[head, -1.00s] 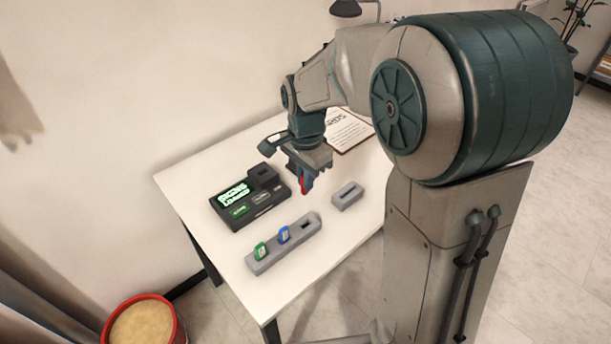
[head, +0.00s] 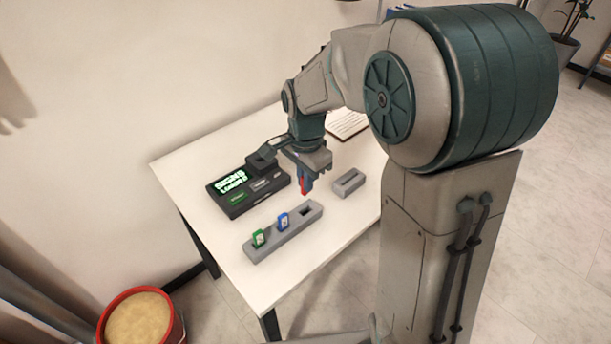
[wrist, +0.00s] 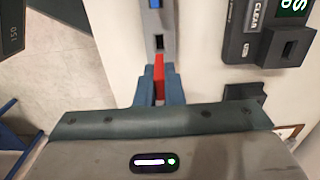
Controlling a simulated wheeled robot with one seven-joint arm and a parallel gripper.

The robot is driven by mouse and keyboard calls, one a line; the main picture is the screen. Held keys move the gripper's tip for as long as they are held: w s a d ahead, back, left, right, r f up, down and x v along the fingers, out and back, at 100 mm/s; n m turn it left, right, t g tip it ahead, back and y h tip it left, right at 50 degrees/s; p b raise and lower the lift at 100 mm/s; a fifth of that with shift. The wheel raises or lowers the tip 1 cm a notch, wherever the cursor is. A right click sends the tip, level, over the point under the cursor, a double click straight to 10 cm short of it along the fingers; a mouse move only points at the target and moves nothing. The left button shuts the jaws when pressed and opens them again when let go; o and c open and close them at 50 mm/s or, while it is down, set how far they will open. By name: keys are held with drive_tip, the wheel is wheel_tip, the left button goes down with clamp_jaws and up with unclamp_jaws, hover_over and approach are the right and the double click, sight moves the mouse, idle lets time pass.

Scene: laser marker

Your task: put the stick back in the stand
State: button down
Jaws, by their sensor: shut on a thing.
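My gripper (head: 306,181) is shut on the red stick (head: 304,187) and holds it above the table, pointing down. The stand (head: 268,247) is a long grey bar on the table. A green stick (head: 258,238) and a blue stick (head: 282,221) stand upright in it. Its slot at the right end is empty. The red stick appears just behind that slot in the head view, apart from it. In the wrist view the red stick (wrist: 158,75) shows between the fingers (wrist: 159,92), just below the stand (wrist: 151,22). The stick's lower end is partly hidden there.
A black device (head: 236,211) with a lit green screen stands left of my gripper. A small grey slotted block (head: 349,183) lies to the right. A clipboard (head: 347,123) lies at the back. The white table (head: 300,262) is clear in front of the stand.

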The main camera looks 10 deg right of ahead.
drive_tip(key=shift+f+b, duration=1.35)
drive_tip(key=shift+f, duration=0.9)
drive_tip(key=shift+f+b, duration=0.95)
drive_tip(key=shift+f, duration=0.8)
idle(0.9)
drive_tip(key=c, duration=1.5)
unclamp_jaws()
wheel_tip(320, 180, up, 14)
drive_tip(key=shift+p, duration=1.25)
wheel_tip(320, 180, up, 6)
drive_tip(key=p, duration=0.5)
